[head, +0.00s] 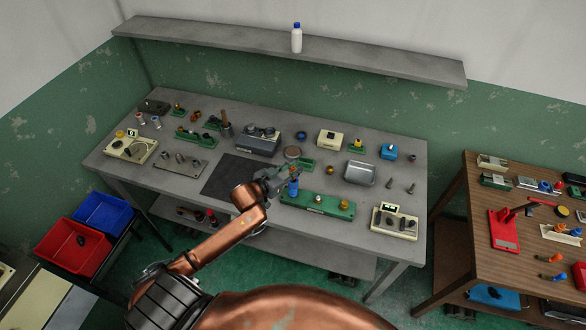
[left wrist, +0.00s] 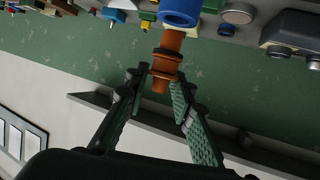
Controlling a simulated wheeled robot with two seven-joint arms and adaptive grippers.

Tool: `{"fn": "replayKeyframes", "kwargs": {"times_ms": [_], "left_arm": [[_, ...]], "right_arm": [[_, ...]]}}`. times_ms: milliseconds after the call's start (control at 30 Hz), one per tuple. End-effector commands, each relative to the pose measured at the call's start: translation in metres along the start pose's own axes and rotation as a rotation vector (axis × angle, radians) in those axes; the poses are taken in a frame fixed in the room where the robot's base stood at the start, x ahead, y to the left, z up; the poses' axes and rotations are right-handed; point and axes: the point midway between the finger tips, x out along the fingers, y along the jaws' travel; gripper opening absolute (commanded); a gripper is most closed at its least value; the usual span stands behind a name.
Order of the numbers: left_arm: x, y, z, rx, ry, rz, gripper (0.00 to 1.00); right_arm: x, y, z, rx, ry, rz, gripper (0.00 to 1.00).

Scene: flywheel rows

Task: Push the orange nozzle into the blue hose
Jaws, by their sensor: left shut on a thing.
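The blue hose (head: 293,187) stands upright just under the nozzle, on a green base (head: 320,205). In the left wrist view, which looks upside down, the ribbed nozzle (left wrist: 165,60) lies between the two fingers (left wrist: 158,84). Its far end meets the open end of the blue hose (left wrist: 181,12); how deep it sits inside, I cannot tell. My right gripper is not in view.
The grey table (head: 160,177) holds several devices, knobs and small fittings. A metal tray (head: 360,173) and a cream device (head: 395,222) stand to the right. A dark mat (head: 228,176) lies left of the gripper. A shelf (head: 300,48) with a white bottle (head: 297,40) hangs above.

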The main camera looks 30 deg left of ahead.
Motion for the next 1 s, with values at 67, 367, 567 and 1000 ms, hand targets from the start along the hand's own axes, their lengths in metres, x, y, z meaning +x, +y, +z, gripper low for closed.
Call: {"fn": "replayKeyframes", "kwargs": {"times_ms": [67, 367, 567, 1000], "left_arm": [[0.0, 0.0001, 0.0, 0.0, 0.0, 0.0, 0.02], [-0.0003, 0.0002, -0.0009, 0.0, 0.0, 0.0, 0.02], [-0.0003, 0.0002, -0.001, 0.0, 0.0, 0.0, 0.02], [0.0004, 0.0002, 0.0011, 0.0, 0.0, 0.0, 0.02]], "right_arm": [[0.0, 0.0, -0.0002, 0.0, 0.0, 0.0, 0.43], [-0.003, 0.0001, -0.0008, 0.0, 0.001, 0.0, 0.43], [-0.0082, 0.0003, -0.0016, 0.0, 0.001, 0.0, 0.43], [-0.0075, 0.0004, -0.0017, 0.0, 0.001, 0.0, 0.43]]}}
